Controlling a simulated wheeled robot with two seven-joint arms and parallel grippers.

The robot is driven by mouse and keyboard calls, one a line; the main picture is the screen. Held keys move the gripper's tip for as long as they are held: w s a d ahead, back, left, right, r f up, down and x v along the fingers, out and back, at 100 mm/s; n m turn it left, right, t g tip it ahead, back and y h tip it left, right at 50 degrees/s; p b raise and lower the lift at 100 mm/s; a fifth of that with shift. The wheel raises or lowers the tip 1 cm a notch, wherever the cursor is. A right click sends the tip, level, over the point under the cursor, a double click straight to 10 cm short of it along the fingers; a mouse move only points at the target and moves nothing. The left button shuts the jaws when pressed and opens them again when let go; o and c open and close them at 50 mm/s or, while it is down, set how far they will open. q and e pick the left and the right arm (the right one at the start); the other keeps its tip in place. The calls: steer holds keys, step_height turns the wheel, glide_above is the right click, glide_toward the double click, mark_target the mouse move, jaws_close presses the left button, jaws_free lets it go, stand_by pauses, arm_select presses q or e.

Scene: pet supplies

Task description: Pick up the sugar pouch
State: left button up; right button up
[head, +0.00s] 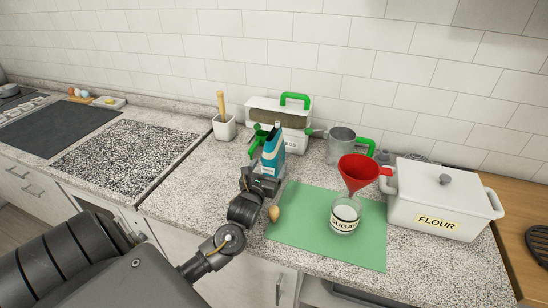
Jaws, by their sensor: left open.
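The sugar pouch, a blue and white pack (273,148), stands upright on the counter, left of the green mat's back corner. My left gripper (264,170) is open at the pouch, in front of its lower part. The gripper hides the pouch's base, and I cannot tell whether the fingers touch it. A glass jar labelled SUGAR (344,220) stands on the green mat (300,238), with a red funnel (358,172) at its mouth. My right gripper is not in view.
A tan oval object (273,213) is at the mat's left edge. Behind the pouch are a white bin with a green handle (295,100) and a green scoop (257,140). A metal cup (341,146) and a FLOUR container (440,205) stand right.

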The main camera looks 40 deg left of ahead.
arm_select(q)
steer(key=shift+w+a+r, duration=0.1)
steer(key=shift+w, duration=0.05)
steer(key=p+x, duration=0.1)
steer(key=x, duration=0.3)
steer(key=shift+w+a+f+p, duration=0.2)
steer(key=shift+w+p, duration=0.15)
steer(key=shift+p, duration=0.05)
steer(key=shift+s, duration=0.1)
steer(key=shift+c, duration=0.7)
steer(key=c, duration=0.9)
steer(key=shift+r, duration=0.1)
steer(key=shift+c, duration=0.6)
steer(key=shift+r, duration=0.1)
